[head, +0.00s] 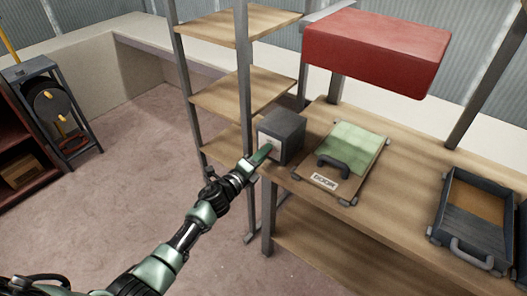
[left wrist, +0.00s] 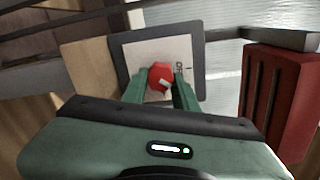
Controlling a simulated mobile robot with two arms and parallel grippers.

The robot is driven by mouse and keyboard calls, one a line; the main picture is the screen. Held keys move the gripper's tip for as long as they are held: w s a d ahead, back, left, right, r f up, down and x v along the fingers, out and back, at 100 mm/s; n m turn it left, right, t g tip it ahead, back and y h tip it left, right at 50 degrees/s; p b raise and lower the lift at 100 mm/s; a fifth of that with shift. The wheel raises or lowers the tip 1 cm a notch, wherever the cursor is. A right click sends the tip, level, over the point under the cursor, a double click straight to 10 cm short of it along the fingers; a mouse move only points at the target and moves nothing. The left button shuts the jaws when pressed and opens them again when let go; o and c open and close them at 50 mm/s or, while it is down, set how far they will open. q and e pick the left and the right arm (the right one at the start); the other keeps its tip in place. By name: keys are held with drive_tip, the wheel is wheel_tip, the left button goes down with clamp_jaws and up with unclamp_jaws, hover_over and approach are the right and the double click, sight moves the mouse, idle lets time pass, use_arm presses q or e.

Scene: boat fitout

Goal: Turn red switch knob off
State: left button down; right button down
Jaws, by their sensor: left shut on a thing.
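The red switch knob (left wrist: 161,76) shows in the left wrist view on the pale face plate (left wrist: 133,51) of a grey switch box (left wrist: 200,62). In the head view the switch box (head: 282,134) stands at the left end of the wooden workbench, and the gripper hides the knob. My left gripper (head: 266,150) reaches the front of the box. In the left wrist view its green fingers (left wrist: 161,88) are on both sides of the knob, shut on it. A pale mark shows on the knob. My right gripper is not in view.
A green-topped case with a dark handle (head: 350,146) lies right of the box. A dark open tray (head: 476,222) sits farther right. A red cabinet (head: 376,50) hangs above the bench. Wooden shelves (head: 240,95) stand behind left.

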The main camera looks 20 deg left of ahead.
use_arm(q)
drive_tip(key=n+p, duration=0.1)
drive_tip(key=n, duration=0.3)
drive_tip(key=shift+r+n+h+p, duration=0.1)
drive_tip(key=shift+n+h+p, duration=0.4)
drive_tip(key=shift+n, duration=1.6)
drive_tip(key=c, duration=1.1)
unclamp_jaws()
drive_tip(key=v, duration=0.7)
drive_tip(key=shift+s+a, duration=0.15)
drive_tip(key=shift+s, duration=0.25)
drive_tip(key=shift+r, duration=0.15)
